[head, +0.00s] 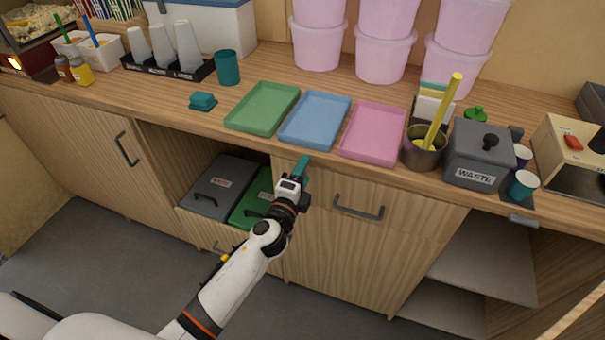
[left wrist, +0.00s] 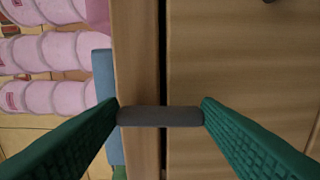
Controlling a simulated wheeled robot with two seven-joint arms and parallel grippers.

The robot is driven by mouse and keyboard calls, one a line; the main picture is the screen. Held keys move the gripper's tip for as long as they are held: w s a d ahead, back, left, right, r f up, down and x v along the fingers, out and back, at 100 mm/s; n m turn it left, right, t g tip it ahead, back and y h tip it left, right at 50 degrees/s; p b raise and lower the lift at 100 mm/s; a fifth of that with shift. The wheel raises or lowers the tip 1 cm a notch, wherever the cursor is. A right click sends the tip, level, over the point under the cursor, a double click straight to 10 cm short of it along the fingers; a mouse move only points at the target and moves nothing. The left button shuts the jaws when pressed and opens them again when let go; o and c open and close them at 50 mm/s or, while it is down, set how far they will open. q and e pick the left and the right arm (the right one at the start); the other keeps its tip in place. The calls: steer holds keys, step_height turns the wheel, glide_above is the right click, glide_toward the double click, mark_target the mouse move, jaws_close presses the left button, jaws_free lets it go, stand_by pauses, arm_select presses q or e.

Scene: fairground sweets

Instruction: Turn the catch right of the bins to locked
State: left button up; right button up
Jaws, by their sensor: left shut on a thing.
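The catch (left wrist: 160,117) is a short dark grey bar. In the left wrist view it lies across the dark seam between the counter edge and the cabinet front. My left gripper (head: 301,166) has teal fingers and is at the counter's front edge, right of the bins. Its two fingers touch the bar's two ends. In the head view the gripper hides the catch, and I see no lock marking. The bins, one with a grey lid (head: 221,182) and one with a green lid (head: 251,200), sit in the low compartment left of the gripper. My right gripper is out of view.
A green tray (head: 263,107), a blue tray (head: 315,120) and a pink tray (head: 373,134) lie on the counter above the gripper. A drawer handle (head: 358,208) sticks out to the right. Open shelves (head: 482,270) stand further right. The floor in front is clear.

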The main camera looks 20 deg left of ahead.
arm_select(q)
steer(key=o, duration=1)
steer(key=shift+s, duration=0.1)
steer(key=s+b, duration=0.2)
steer(key=s, duration=0.9)
steer(key=shift+s+a, duration=0.2)
steer(key=shift+s, duration=0.2)
steer(key=shift+f, duration=0.1)
